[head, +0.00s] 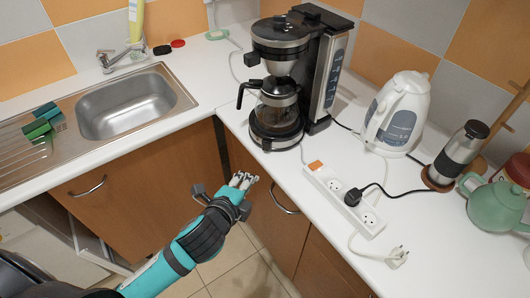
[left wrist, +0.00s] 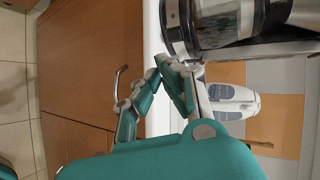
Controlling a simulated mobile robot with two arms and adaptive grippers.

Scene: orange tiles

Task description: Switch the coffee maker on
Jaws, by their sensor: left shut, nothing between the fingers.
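The coffee maker (head: 285,75), black and silver with a glass carafe (head: 277,105), stands in the counter corner. Its base and lower part also show at the top of the left wrist view (left wrist: 215,25). No switch on it can be made out clearly. My left gripper (head: 243,180) is shut and empty in front of the counter edge, below and left of the coffee maker and apart from it. Its fingers also show in the left wrist view (left wrist: 165,75). My right gripper is not in view.
A white power strip (head: 345,198) with a black plug lies in front of the coffee maker, and a loose white plug (head: 397,257) is nearby. A white kettle (head: 398,112), a steel grinder (head: 459,152) and a green teapot (head: 494,203) stand to the right. A sink (head: 127,104) is at left.

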